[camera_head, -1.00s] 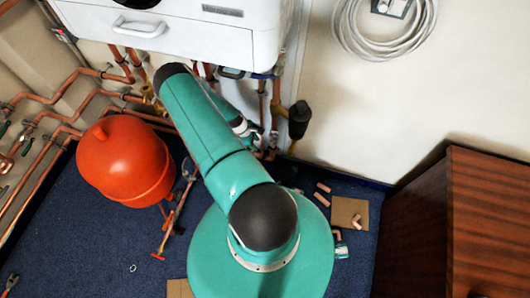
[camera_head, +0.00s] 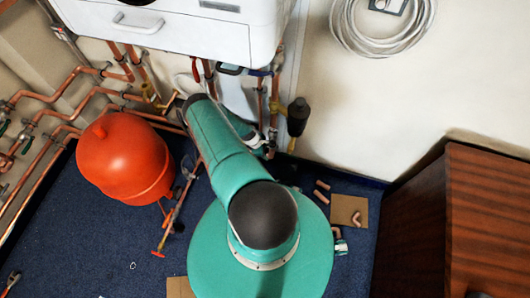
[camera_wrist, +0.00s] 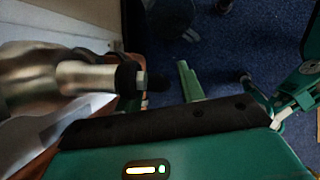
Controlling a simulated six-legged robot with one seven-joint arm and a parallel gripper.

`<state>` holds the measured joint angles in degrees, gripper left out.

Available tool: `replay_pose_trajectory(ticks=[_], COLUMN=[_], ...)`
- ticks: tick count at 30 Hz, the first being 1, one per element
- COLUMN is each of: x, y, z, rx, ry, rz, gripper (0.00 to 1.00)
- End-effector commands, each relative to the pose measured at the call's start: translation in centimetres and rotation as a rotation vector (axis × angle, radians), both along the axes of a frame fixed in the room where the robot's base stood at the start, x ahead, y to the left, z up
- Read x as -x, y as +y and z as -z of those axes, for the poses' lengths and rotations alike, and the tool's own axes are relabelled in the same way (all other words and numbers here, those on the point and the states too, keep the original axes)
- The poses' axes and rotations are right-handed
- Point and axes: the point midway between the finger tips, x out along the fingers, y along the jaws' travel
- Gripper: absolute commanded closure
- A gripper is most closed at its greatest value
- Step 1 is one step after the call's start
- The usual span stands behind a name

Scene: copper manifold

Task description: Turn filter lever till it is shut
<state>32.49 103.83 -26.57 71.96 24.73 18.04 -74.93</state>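In the head view a black canister (camera_head: 298,117) hangs on brass and copper pipework below the white boiler, with a small yellow piece under it. I take it for the filter, but I cannot make out its lever for certain. My teal arm reaches up towards the pipes and hides my gripper there. In the wrist view a metal cylinder (camera_wrist: 85,78) with a dark collar and bolt end lies close on the left. A narrow green piece (camera_wrist: 188,82) points away in the middle; I cannot tell whether it is a lever or a finger. No clear fingertips show.
The white boiler (camera_head: 185,30) is above. A red tank (camera_head: 125,160) stands at left beside copper pipes (camera_head: 70,95). A brown cabinet (camera_head: 450,225) is at right. Loose copper pieces and a cardboard square (camera_head: 348,211) lie on blue carpet (camera_head: 95,250).

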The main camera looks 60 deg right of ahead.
Motion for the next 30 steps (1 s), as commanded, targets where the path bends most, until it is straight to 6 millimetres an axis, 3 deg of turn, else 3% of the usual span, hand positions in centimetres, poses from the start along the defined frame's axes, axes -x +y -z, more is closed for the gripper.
replay_pose_trajectory(ticks=[3, 9, 23, 30], x=[0.0, 0.0, -0.4, -1.6], y=[0.0, 0.0, 0.1, 0.1], z=[0.0, 0.0, -0.1, -0.4], rx=[0.000, 0.000, -0.007, -0.020], ry=[0.000, 0.000, -0.033, -0.124], rz=[0.000, 0.000, 0.003, 0.005], gripper=[0.65, 1.00, 1.00, 1.00])
